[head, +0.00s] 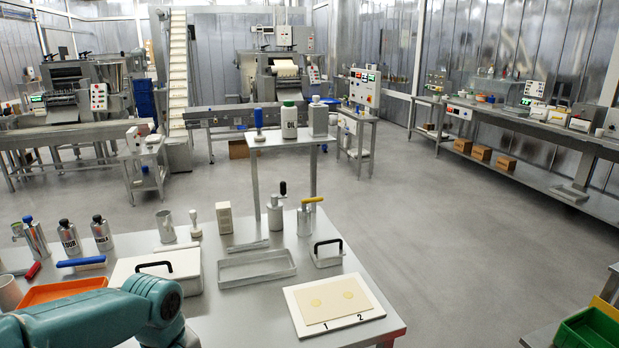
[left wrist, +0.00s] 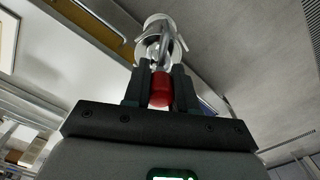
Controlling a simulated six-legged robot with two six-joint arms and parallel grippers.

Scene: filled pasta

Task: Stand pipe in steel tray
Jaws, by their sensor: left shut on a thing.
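The steel tray (head: 258,266) is shallow, rectangular and empty. It lies on the near metal table, right of a white lidded box. My left arm comes in at the lower left of the head view, but its gripper is outside that picture. In the left wrist view my left gripper (left wrist: 160,88) is shut on a metal piece with a red end (left wrist: 161,92). A shiny metal part (left wrist: 159,48) reaches beyond the fingertips; I cannot tell whether this is the pipe. My right gripper is not in view.
The white box (head: 128,277) with a black handle stands left of the tray. A board (head: 343,321) with a pasta sheet lies to the right. A handled metal block (head: 327,260), bottles and dispensers crowd nearby. An orange tray (head: 62,291) is at left.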

